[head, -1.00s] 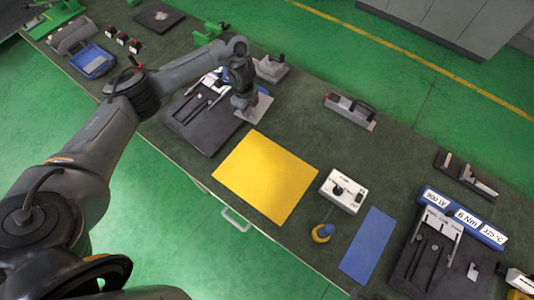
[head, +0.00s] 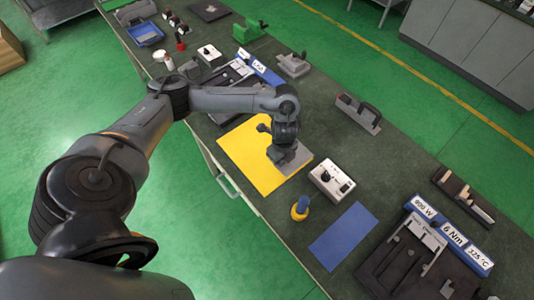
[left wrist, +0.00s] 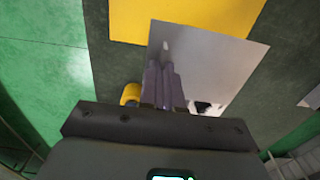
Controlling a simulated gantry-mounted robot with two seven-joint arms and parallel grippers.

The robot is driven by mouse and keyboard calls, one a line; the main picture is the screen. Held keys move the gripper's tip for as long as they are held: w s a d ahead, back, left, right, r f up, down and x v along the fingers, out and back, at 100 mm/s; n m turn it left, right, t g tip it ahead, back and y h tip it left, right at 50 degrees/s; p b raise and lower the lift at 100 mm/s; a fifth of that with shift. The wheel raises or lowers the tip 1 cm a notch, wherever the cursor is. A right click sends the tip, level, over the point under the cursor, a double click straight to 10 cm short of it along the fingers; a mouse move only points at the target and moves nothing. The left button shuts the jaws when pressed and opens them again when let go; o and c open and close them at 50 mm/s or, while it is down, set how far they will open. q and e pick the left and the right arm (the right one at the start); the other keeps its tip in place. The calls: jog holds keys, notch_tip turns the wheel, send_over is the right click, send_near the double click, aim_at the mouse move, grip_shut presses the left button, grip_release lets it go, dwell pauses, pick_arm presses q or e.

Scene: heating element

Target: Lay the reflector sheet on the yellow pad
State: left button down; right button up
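The reflector sheet (head: 297,163) is a thin, grey, shiny plate under my left gripper (head: 282,153). It lies over the right part of the yellow pad (head: 244,161) in the head view. In the left wrist view the sheet (left wrist: 222,62) hangs from the fingers (left wrist: 163,85), which look closed on its near edge. The yellow pad (left wrist: 185,15) shows beyond it, partly covered by the sheet. Whether the sheet touches the pad, I cannot tell. My right gripper is not in view.
A white control box (head: 331,180), a yellow-and-blue round item (head: 300,208) and a blue mat (head: 343,235) lie right of the pad. A dark fixture (head: 415,255) with a blue label bar stands farther right. Another fixture (head: 233,75) is behind the arm.

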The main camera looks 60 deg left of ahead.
pick_arm(q)
jog(key=a+f+b, duration=0.1)
jog(key=a, duration=0.1)
jog(key=a+f+b, duration=0.1)
jog(key=a+f, duration=0.1)
jog(key=shift+s+a+f, duration=0.2)
jog(key=shift+a+f, duration=0.1)
send_over(264, 157)
notch_tip(264, 157, down, 4)
jog(key=shift+d+r, duration=0.1)
jog(key=shift+f, duration=2.05)
jog(key=shift+f, duration=0.1)
jog(key=c, duration=1.3)
grip_release()
jog(key=shift+c, duration=0.2)
